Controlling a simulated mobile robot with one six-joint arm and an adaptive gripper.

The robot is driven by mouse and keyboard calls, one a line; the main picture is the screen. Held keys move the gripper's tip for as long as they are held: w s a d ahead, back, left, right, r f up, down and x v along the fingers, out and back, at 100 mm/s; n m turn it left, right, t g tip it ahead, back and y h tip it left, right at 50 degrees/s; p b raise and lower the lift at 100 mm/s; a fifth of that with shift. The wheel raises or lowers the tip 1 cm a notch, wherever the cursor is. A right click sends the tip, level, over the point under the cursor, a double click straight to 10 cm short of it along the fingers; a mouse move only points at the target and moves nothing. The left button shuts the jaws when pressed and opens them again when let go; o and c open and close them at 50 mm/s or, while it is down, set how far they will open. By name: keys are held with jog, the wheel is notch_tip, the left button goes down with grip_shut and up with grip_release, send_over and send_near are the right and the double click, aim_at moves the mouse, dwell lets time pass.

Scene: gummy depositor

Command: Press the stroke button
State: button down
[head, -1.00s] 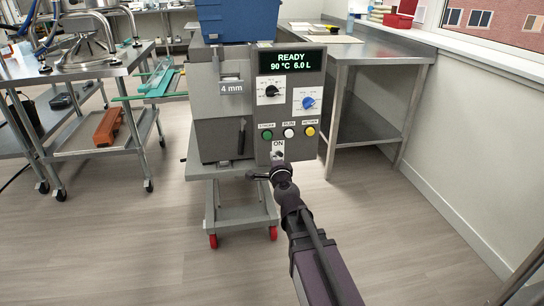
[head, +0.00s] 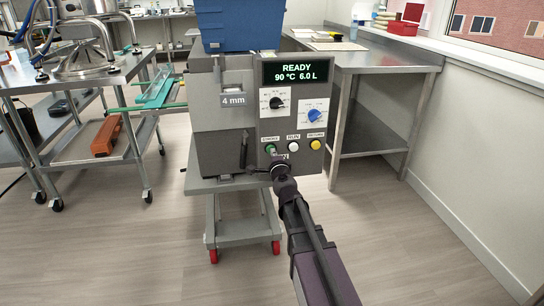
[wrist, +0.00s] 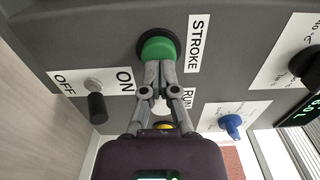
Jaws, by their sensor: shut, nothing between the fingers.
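The green stroke button (wrist: 159,48) sits in a black collar beside its STROKE label in the wrist view. It also shows at the left of the button row in the head view (head: 270,149). My gripper (wrist: 159,66) is shut and empty, its fingertips overlapping the near part of the green button. I cannot tell whether they touch it. In the head view my gripper (head: 277,161) is just below and in front of the button, covering part of the panel.
The panel (head: 262,108) also carries a white button (head: 293,147), a yellow button (head: 316,145), a black knob (head: 277,103) and a blue knob (head: 315,116). An ON/OFF toggle (wrist: 96,104) is close to my gripper. The display (head: 297,72) reads READY.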

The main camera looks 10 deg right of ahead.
jog(key=shift+w+a, duration=0.1)
jog(key=shift+a, duration=0.1)
jog(key=shift+w, duration=0.1)
